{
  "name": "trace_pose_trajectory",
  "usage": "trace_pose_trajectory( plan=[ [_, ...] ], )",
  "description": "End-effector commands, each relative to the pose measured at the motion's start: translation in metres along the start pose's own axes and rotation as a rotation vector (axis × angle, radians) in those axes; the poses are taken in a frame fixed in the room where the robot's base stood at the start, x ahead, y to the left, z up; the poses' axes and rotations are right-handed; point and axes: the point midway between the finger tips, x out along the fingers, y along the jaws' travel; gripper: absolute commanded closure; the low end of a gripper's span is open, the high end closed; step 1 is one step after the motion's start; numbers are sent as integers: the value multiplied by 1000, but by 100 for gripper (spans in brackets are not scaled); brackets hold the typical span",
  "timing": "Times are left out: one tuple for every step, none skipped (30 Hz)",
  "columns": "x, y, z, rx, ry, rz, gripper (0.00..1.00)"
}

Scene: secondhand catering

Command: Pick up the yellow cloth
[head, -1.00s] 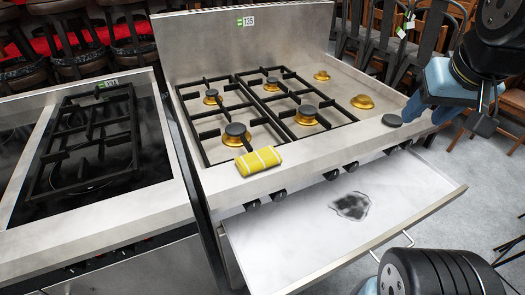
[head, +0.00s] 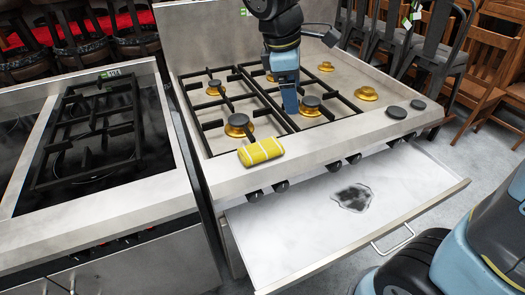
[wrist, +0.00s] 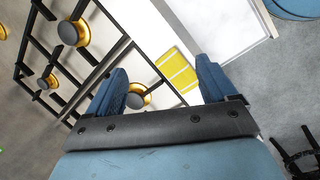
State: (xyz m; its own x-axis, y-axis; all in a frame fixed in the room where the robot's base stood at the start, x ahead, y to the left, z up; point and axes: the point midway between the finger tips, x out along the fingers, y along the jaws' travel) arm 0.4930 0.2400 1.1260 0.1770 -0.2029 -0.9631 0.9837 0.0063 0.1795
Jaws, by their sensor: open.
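The yellow cloth (head: 261,151), folded with pale stripes, lies on the front edge of the steel stove top, just in front of a brass burner. My gripper (head: 290,108) is above the stove's grates, behind and to the right of the cloth, pointing down. In the wrist view my gripper (wrist: 158,80) is open, its two blue fingers apart and nothing between them. The cloth (wrist: 178,68) shows beyond the fingertips, between the two fingers in the picture, and is not touched.
The stove (head: 345,135) has black grates and brass burners (head: 238,125). Two loose black caps (head: 396,112) lie at its right. An open drawer (head: 290,230) with a dark stain juts out in front. Another cooker (head: 95,140) stands at the left; chairs (head: 440,50) stand behind right.

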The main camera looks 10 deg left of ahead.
Motion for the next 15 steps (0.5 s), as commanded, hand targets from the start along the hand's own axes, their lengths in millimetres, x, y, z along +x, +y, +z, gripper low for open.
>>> trace_pose_trajectory(
  plan=[
    [4, -3, -24, -99, -22, -4, 15],
    [6, -5, -35, -153, -34, -5, 15],
    [8, -8, -50, -221, -48, -5, 15],
    [9, -10, -60, -270, -59, -5, 15],
    [11, -12, -70, -315, -70, -6, 15],
    [13, -15, -82, -369, -82, -6, 15],
    [14, -18, -90, -407, -91, -6, 15],
    [16, -20, -97, -440, -98, -5, 15],
    [17, -23, -105, -480, -107, -5, 15],
    [18, -24, -110, -503, -112, -5, 15],
    [19, -26, -115, -525, -117, -6, 15],
    [20, -28, -120, -548, -123, -5, 15],
    [20, -29, -122, -561, -126, -5, 15],
    [21, -30, -124, -570, -129, -5, 15],
    [24, -30, -126, -580, -132, -5, 15]
  ],
)
